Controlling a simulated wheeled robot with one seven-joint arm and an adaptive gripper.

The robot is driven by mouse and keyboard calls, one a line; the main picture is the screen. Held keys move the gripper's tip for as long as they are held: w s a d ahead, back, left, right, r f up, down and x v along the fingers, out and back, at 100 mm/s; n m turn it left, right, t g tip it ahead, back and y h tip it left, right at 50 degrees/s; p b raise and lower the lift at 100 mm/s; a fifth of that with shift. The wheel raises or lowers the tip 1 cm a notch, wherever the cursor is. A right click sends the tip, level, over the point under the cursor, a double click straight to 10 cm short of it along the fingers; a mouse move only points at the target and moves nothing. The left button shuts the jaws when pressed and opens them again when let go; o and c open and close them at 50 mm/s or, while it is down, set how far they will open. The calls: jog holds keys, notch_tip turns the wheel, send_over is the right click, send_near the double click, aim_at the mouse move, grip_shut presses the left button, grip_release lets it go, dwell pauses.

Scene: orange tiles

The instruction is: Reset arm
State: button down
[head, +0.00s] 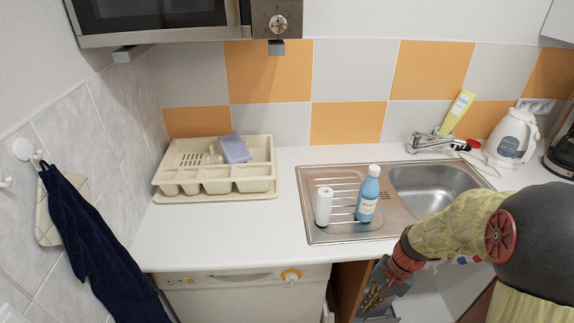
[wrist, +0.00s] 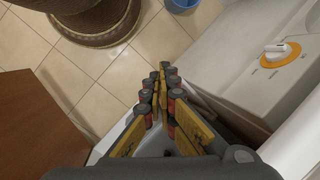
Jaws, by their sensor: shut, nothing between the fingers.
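My arm comes in from the right of the head view and bends down in front of the counter. My gripper (head: 378,297) hangs below the counter edge, in front of the open cabinet under the sink. In the wrist view my gripper (wrist: 164,72) points down toward the floor, its fingers meeting at the tips with nothing between them. Parts of the gripper are dark and hard to make out in the head view.
The white counter (head: 225,233) holds a cutlery tray (head: 216,185), a blue bottle (head: 368,195), a white bottle (head: 323,206) and a kettle (head: 511,139). The sink (head: 429,190) is at right. A white appliance (wrist: 228,65) and brown cabinet panel (wrist: 38,125) flank the gripper. A blue bucket (wrist: 181,5) stands on the tiled floor.

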jog(key=s+a+r+n+t+h+p, duration=0.1)
jog(key=s+r, duration=0.5)
jog(key=r, duration=0.8)
jog(key=s+a+r+n+t+h, duration=0.2)
jog(key=s+r+n+t, duration=0.3)
jog(key=r, duration=0.9)
jog(key=shift+s+a+n+p, duration=0.4)
jog(key=shift+s+n, duration=0.4)
jog(key=shift+s, duration=0.15)
